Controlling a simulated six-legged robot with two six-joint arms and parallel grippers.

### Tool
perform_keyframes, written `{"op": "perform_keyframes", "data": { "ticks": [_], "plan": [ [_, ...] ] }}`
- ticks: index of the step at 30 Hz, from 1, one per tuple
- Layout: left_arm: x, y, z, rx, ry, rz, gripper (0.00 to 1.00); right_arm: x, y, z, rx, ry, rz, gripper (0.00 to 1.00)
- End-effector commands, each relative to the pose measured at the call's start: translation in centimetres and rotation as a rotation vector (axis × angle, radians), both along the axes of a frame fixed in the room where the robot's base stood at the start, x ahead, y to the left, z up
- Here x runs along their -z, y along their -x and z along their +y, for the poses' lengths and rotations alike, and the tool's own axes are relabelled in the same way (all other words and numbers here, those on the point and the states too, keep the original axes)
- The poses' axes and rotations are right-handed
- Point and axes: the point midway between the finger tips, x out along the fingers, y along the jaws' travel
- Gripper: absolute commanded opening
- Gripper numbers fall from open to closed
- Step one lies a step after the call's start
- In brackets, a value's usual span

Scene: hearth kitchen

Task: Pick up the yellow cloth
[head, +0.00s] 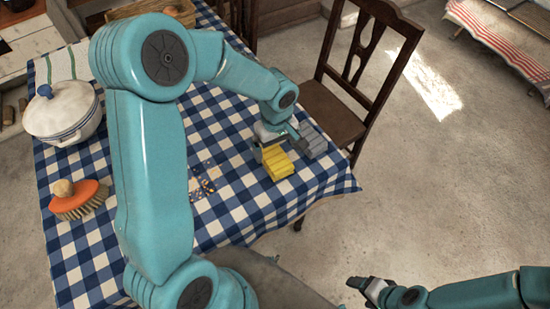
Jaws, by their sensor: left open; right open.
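The yellow cloth (279,168) lies folded on the checked tablecloth, near the right side of the table. My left gripper (278,147) is open, right at the cloth's far end, pointing down. It hides part of that end, and I cannot tell whether the fingers touch the cloth. My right gripper (367,286) is open and empty, low in the picture, away from the table over the floor.
A grey folded cloth (314,144) lies close to the right of the yellow one. A small patterned piece (203,182), an orange-topped brush (80,201) and a white lidded pot (63,115) are further left. A wooden chair (343,85) stands at the table's right edge.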

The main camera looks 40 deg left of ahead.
Motion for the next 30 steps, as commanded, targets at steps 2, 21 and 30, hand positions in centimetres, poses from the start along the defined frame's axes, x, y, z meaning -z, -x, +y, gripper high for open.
{"op": "perform_keyframes", "data": {
  "ticks": [2,21,30],
  "plan": [
    [0.9,0.1,0.2,0.000,0.000,0.007,1.00,-0.3,0.0,0.0,0.000,0.000,0.000,0.73],
    [5.0,-0.3,0.6,0.001,0.000,0.001,0.64,-0.6,0.0,0.0,0.000,0.000,0.000,0.73],
    [5.0,-0.2,0.6,0.001,0.000,0.001,0.42,-0.6,0.0,0.0,0.000,0.000,0.000,0.73]
  ]
}}
